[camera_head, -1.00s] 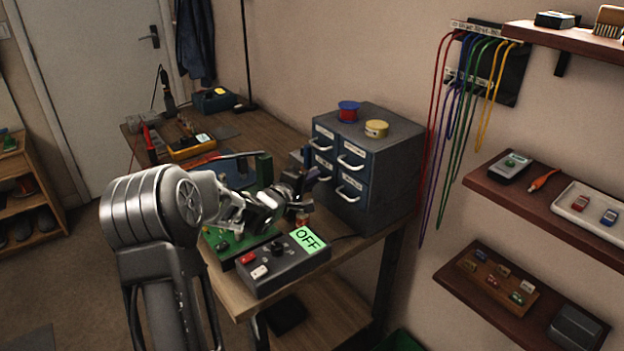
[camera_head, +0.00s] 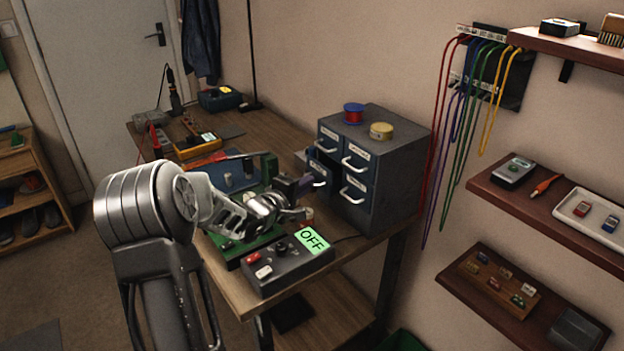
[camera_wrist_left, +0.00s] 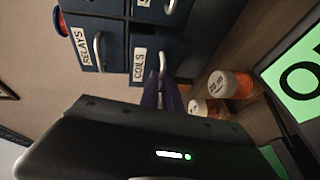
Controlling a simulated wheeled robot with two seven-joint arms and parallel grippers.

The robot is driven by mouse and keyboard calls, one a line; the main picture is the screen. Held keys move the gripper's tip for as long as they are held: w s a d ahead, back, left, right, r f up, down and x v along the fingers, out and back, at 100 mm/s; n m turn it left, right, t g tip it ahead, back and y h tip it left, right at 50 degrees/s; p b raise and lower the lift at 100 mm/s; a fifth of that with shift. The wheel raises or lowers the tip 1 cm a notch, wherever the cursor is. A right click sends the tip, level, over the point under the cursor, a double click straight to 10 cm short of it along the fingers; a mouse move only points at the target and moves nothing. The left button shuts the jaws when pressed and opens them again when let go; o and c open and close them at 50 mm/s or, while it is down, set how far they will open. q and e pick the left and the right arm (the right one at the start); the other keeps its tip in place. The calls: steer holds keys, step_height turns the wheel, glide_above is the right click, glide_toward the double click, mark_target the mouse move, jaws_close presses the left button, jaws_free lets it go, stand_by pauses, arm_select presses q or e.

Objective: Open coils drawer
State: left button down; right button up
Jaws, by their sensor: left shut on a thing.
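The blue-grey drawer cabinet (camera_head: 393,195) stands at the back right of the workbench. Its lower left drawer, the coils drawer (camera_head: 321,164), sticks out from the cabinet front, partly open. In the left wrist view the coils drawer (camera_wrist_left: 145,38) carries a "COILS" label, beside the "RELAYS" drawer (camera_wrist_left: 82,42). My left gripper (camera_head: 303,187) is in front of it, shut on the coils drawer's handle (camera_wrist_left: 162,62). The fingertips (camera_wrist_left: 161,92) show at the handle in the wrist view; the exact contact is partly hidden. My right gripper is not in view.
A grey box with an "OFF" display (camera_head: 312,239) and a green board (camera_head: 250,245) lie below my left gripper. Small orange-and-white jars (camera_wrist_left: 230,84) stand close to the fingers. A red spool (camera_head: 353,113) and a yellow tin (camera_head: 381,131) sit on the cabinet.

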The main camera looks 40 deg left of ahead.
arm_select(q)
steer(key=c, duration=1.6)
jaws_free()
steer(key=shift+o, duration=0.2)
steer(key=v, duration=0.7)
steer(key=shift+s, duration=0.35)
steer(key=shift+d+r, duration=0.1)
